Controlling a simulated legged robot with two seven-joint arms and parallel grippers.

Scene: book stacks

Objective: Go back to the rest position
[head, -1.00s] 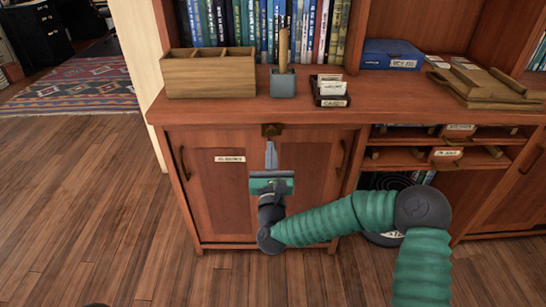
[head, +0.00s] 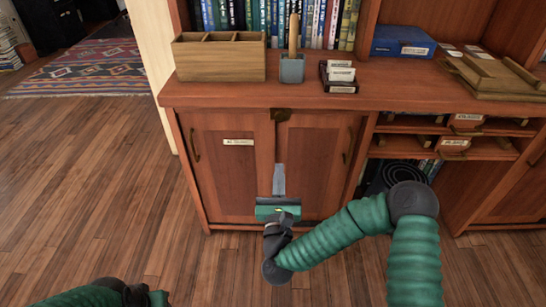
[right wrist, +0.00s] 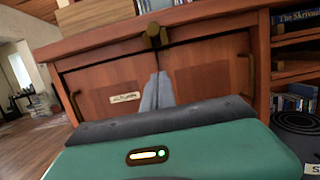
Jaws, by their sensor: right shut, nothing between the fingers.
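My right gripper (head: 279,168) is in front of the two-door wooden cabinet (head: 230,180), below its brass latch (head: 281,114). Its grey fingers are together, pointing up toward the latch, with nothing between them. In the right wrist view the shut fingers (right wrist: 157,92) show against the cabinet doors, below the latch (right wrist: 154,36). Both doors look closed. Part of my left arm (head: 95,296) shows at the bottom left edge of the head view. Its gripper cannot be made out.
On the counter stand a wooden divided box (head: 218,62), a grey holder with a wooden handle (head: 292,68), a card tray (head: 339,76), a blue box (head: 402,42) and wooden trays (head: 495,75). Books (head: 275,20) line the shelf behind. The wooden floor (head: 90,190) at left is clear.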

